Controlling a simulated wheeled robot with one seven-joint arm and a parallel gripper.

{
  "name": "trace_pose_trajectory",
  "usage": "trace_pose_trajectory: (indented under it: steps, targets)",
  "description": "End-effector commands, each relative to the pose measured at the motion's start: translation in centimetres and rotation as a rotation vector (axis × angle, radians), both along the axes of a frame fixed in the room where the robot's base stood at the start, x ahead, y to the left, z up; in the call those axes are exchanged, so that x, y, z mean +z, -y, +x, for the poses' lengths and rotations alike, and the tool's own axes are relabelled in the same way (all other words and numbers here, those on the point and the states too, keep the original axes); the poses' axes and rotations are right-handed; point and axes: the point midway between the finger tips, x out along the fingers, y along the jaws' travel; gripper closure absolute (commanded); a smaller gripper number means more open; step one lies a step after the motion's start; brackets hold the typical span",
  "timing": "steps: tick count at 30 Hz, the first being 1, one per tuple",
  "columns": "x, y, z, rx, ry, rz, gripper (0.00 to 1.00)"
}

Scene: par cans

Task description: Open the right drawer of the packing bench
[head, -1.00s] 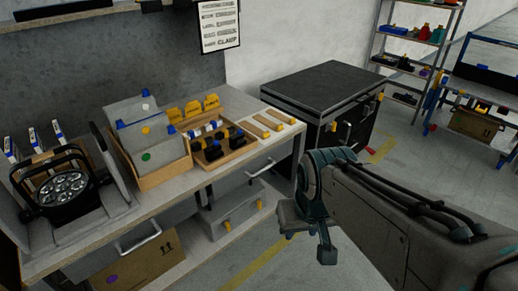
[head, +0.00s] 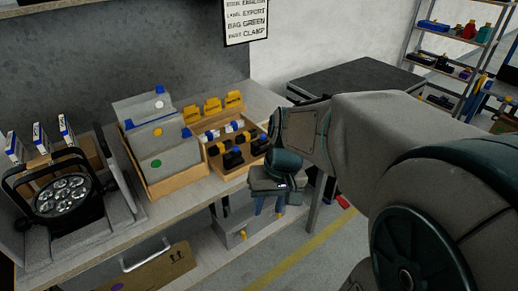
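The packing bench (head: 95,250) runs along the wall at left, with its left drawer handle (head: 146,254) in view at the front. The right drawer is under the right half of the bench top, and its front and handle are mostly hidden behind my gripper. My gripper (head: 270,205) is at the bench's front edge, in front of that drawer, with its fingers pointing down. The two fingers look apart, with a gap between them. I cannot see whether they touch the handle.
On the bench stand a par can lamp (head: 66,193), a box of grey folders (head: 165,172) and a wooden tray of clamps (head: 236,166). A grey case (head: 234,226) sits on the lower shelf.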

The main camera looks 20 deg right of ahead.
Motion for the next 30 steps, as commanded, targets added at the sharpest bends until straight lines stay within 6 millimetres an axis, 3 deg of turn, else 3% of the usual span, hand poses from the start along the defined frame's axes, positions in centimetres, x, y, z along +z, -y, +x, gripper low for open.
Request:
trace_pose_trajectory:
  steps: [1, 8, 17, 23, 30]
  targets:
    - [-1.7, 0.3, 1.1, -0.013, -0.036, 0.043, 0.64]
    - [-6.5, 1.4, 5.8, -0.041, -0.132, 0.284, 0.64]
    - [-13.4, 5.1, 12.1, -0.111, -0.113, 0.665, 0.64]
    - [-18.1, 9.2, 15.8, -0.187, 0.006, 0.931, 0.64]
    - [-23.9, 16.4, 18.9, -0.314, 0.267, 1.218, 0.64]
